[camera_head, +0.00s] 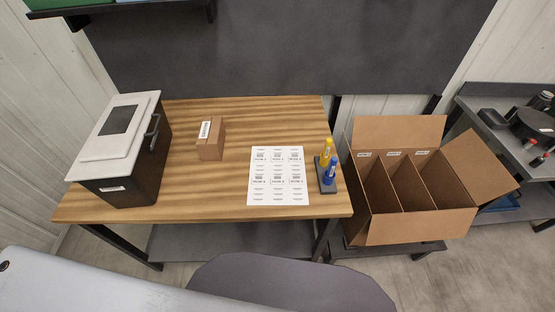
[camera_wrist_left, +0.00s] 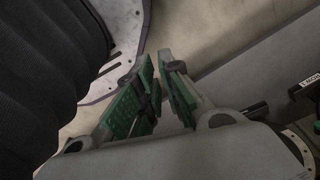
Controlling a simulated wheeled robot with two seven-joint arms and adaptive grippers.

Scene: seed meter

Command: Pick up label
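A white sheet of printed labels (camera_head: 277,170) lies flat on the wooden table (camera_head: 165,205), right of the middle. Its print is too small to read. A small cardboard box (camera_head: 212,146) stands behind it to the left, with a white label on it. In the left wrist view my left gripper (camera_wrist_left: 156,60) shows green-padded fingers standing apart, with nothing between them. It is away from the sheet, and neither gripper shows in the head view. My right gripper is not in view.
A dark bin with a white lid (camera_head: 120,135) stands at the table's left. A holder with a yellow marker (camera_head: 326,152) and a blue marker (camera_head: 330,170) stands right of the sheet. An open divided carton (camera_head: 405,220) is beside the table. The table's front middle is clear.

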